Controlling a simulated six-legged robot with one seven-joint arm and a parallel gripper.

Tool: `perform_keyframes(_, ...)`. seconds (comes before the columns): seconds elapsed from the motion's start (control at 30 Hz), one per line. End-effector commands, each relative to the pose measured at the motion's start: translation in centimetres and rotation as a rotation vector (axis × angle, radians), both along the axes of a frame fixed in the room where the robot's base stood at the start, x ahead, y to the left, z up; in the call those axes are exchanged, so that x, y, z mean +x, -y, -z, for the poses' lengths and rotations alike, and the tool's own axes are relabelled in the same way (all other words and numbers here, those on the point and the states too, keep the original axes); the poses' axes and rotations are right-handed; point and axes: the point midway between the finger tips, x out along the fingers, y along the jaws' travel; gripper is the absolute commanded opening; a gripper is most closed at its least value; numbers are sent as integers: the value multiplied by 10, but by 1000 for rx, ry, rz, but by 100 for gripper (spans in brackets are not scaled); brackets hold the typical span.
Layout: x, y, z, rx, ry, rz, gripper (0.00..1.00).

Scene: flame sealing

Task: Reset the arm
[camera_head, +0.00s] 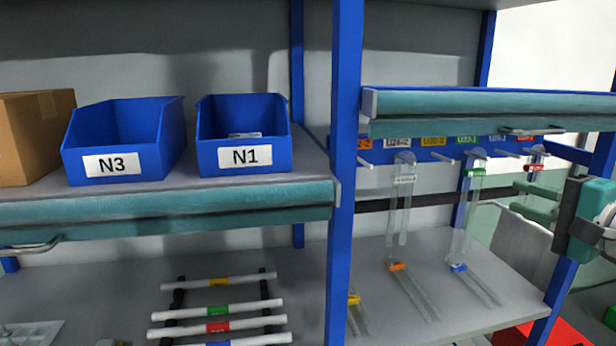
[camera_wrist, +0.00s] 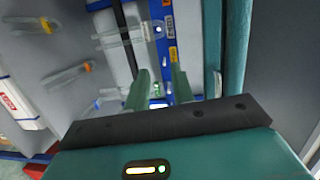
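My gripper (camera_head: 515,196) is at the right of the head view, its two teal fingers pointing left towards the hanging tubes. In the wrist view my gripper (camera_wrist: 160,86) has its fingers apart with a clear gap and nothing visibly held. Beyond them is the blue label rail (camera_wrist: 166,30). In the head view, clear tubes with a white band (camera_head: 404,180), a green band (camera_head: 474,173) and a red band (camera_head: 535,168) hang from the rail pegs. The red-banded tube is close above the fingertips; its lower part is unclear.
A teal-edged shelf (camera_head: 480,104) is above the rail. Tubes with orange (camera_head: 398,266), blue (camera_head: 458,268) and yellow (camera_head: 354,300) bands lie on the lower shelf. Blue bins N3 (camera_head: 122,140) and N1 (camera_head: 243,133), a cardboard box (camera_head: 35,130) and a tube rack (camera_head: 222,310) are left of a blue post (camera_head: 343,180).

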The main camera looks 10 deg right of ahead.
Motion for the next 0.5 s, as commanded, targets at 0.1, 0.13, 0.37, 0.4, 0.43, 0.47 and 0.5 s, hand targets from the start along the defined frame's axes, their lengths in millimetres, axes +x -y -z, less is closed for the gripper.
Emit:
perform_keyframes(0.1,15,-74,43,-97,-166,-144,24)
perform_keyframes(0.13,15,-91,55,-129,-209,-178,24)
perform_keyframes(0.37,-11,-207,148,-501,-501,-440,24)
perform_keyframes(0.4,-20,-220,163,-583,-537,-478,24)
perform_keyframes(0.43,-26,-229,173,-648,-562,-507,24)
perform_keyframes(0.47,-33,-237,183,-715,-583,-533,24)
perform_keyframes(0.5,-42,-247,195,-808,-606,-566,24)
